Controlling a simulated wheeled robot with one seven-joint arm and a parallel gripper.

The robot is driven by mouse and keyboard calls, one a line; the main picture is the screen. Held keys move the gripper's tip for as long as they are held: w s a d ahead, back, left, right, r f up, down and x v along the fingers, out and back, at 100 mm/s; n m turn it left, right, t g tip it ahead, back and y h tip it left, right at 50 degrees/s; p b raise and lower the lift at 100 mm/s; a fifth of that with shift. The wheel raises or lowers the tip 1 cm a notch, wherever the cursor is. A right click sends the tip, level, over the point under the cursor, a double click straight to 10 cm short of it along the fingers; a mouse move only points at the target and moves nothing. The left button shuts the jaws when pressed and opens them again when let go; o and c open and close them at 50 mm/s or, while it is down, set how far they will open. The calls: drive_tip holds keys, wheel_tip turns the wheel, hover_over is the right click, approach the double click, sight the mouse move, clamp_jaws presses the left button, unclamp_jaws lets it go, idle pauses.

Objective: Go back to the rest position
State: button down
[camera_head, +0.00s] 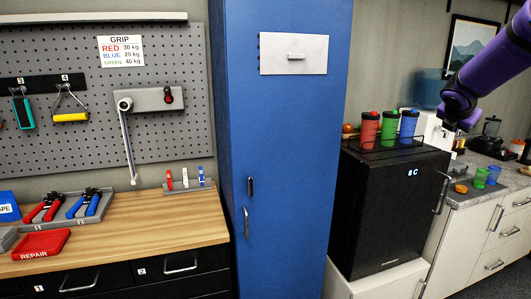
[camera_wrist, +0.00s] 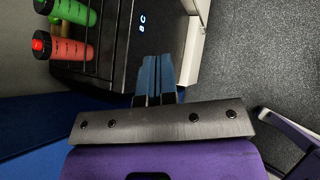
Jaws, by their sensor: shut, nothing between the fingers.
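My gripper (camera_wrist: 156,78) shows in the wrist view with its two blue fingers close together, shut and empty. It hangs in front of the black mini fridge (camera_head: 385,205), whose display reads 8 C. The fridge also shows in the wrist view (camera_wrist: 115,62). In the head view my purple arm comes in at the upper right, in front of the counter. I cannot make out the fingertips there.
Red (camera_head: 369,130), green (camera_head: 389,128) and blue (camera_head: 408,126) shaker bottles stand on the fridge. A tall blue cabinet (camera_head: 282,150) stands left of it. A wooden workbench (camera_head: 140,228) holds hand grippers and a red tray (camera_head: 40,245). Grey floor (camera_wrist: 250,60) is open at right in the wrist view.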

drive_tip(key=s+a+r+m+g+y, duration=0.1)
drive_tip(key=s+a+r+m, duration=0.1)
drive_tip(key=s+a+m, duration=0.6)
drive_tip(key=s+a+r+m+y, duration=0.1)
drive_tip(key=s+a+r+m, duration=0.3)
drive_tip(key=s, duration=0.6)
drive_tip(key=s+a+f+m+y, duration=0.2)
drive_tip(key=s+a+f+m, duration=0.2)
drive_tip(key=s+a, duration=0.3)
drive_tip(key=s+a+f+m+g+y, duration=0.1)
drive_tip(key=s+a+f+m+y, duration=0.2)
drive_tip(key=s+a+m, duration=0.4)
drive_tip(key=s, duration=0.8)
drive_tip(key=shift+a+f, duration=0.25)
drive_tip(key=shift+f, duration=0.15)
